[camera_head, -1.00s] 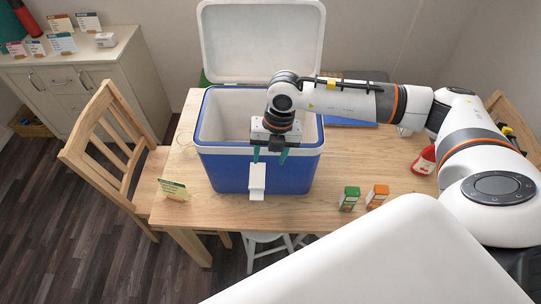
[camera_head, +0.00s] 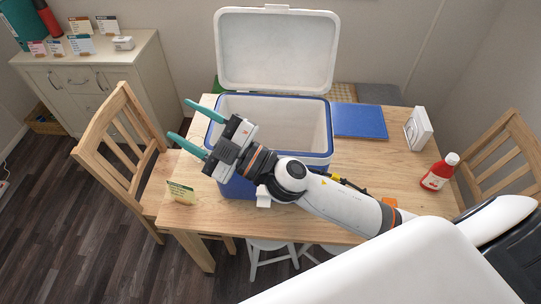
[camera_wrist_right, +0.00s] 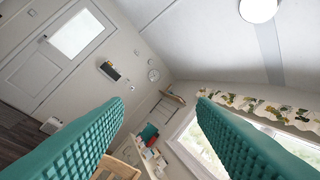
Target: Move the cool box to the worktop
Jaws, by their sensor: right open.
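My left gripper is not in view.
A cream cabinet (camera_head: 100,75) with small cards and a red bottle on its top stands at the back left. A wooden chair (camera_head: 125,140) is between it and the table (camera_head: 375,160). A blue folder (camera_head: 360,121), ketchup bottle (camera_head: 438,173) and small card (camera_head: 181,192) lie around the box.

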